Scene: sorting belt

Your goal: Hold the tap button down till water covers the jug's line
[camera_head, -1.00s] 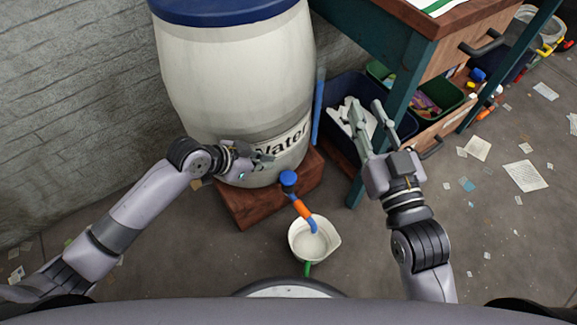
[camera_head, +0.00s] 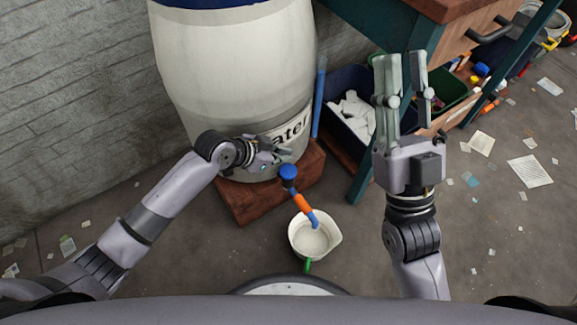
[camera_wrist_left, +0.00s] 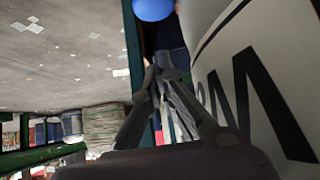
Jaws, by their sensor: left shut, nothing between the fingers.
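The tap has a round blue button (camera_head: 288,172) on top and an orange and blue spout (camera_head: 303,206), at the foot of the white water barrel (camera_head: 235,75). The white jug (camera_head: 328,246) with a green handle (camera_head: 307,266) stands under the spout; I cannot make out its line or the water level. My left gripper (camera_head: 284,152) is shut and empty beside the barrel's label, just above the button in the picture and apart from it. The left wrist view shows its closed fingers (camera_wrist_left: 163,65) below a blue round part (camera_wrist_left: 153,8). My right gripper (camera_head: 402,57) is open and empty.
The barrel stands on a reddish block (camera_head: 245,203). A workbench with a teal leg (camera_head: 365,170) is at the right, with a dark blue bin (camera_head: 340,125) beneath it. Paper scraps (camera_head: 529,171) litter the floor. The floor around the jug is clear.

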